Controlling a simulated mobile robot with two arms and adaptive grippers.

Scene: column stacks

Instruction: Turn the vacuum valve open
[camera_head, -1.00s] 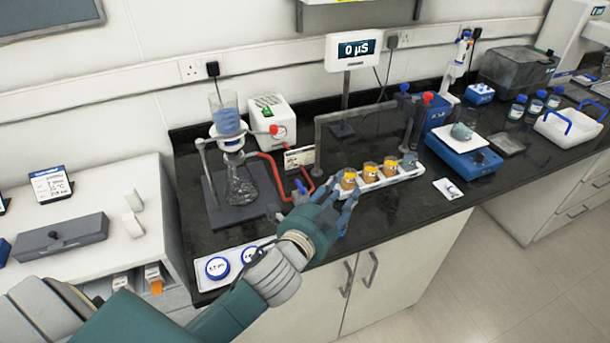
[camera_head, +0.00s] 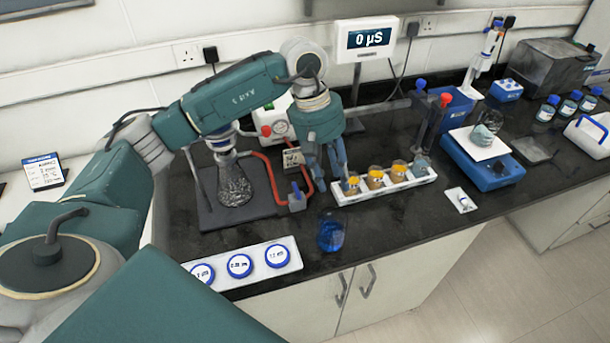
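A small blue-handled valve (camera_head: 297,198) sits on the dark bench, by the red tubing (camera_head: 268,170) that runs from the filtration setup. My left gripper (camera_head: 334,188) points down just right of the valve, behind the left end of the white vial rack (camera_head: 385,184). Its two fingers look spread apart, with nothing seen between them. It looks apart from the valve. The white pump (camera_head: 270,122) is partly hidden behind my arm. My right gripper is not in view.
A beaker of blue liquid (camera_head: 332,233) stands near the bench's front edge. A white tray (camera_head: 284,284) with round blue-rimmed dishes lies front left. A blue balance (camera_head: 490,165) stands to the right. Some bench between beaker and balance is clear.

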